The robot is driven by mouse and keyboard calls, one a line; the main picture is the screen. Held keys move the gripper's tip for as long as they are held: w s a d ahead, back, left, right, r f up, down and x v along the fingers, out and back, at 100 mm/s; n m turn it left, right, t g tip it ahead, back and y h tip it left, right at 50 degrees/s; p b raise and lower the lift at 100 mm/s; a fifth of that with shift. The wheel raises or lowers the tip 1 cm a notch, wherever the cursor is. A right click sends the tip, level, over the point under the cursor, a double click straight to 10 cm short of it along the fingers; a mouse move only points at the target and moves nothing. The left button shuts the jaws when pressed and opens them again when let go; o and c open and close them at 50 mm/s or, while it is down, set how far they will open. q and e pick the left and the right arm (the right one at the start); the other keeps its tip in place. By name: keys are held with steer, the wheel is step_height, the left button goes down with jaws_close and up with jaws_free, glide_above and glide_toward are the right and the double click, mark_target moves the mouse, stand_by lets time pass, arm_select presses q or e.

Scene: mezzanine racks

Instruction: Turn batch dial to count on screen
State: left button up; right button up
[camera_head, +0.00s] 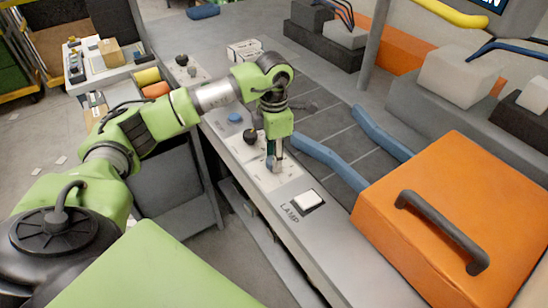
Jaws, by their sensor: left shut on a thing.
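My left gripper (275,156) points down at the light control strip (252,167) along the front of the bench. It is shut on a small dial knob (273,165), whose top is mostly hidden by the fingers. The dial's markings cannot be read. A dark screen (490,5) at the top right edge is cut off, with only a bit of pale lettering in view and no readable count. My right gripper is not in view.
A white button (308,200) marked LAMP sits on the strip near the left gripper. A black ball knob (249,136) and a blue button (235,117) are on its other side. Blue tubes (325,158) and a large orange box (455,205) with a handle stand to the right.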

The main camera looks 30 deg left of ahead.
arm_select(q)
steer(key=n, duration=0.3)
steer(key=shift+n, duration=0.5)
steer(key=o, duration=1.1)
steer(key=shift+r, duration=0.1)
step_height(320, 180, up, 12)
steer(key=shift+f, duration=0.1)
steer(key=shift+f, duration=0.1)
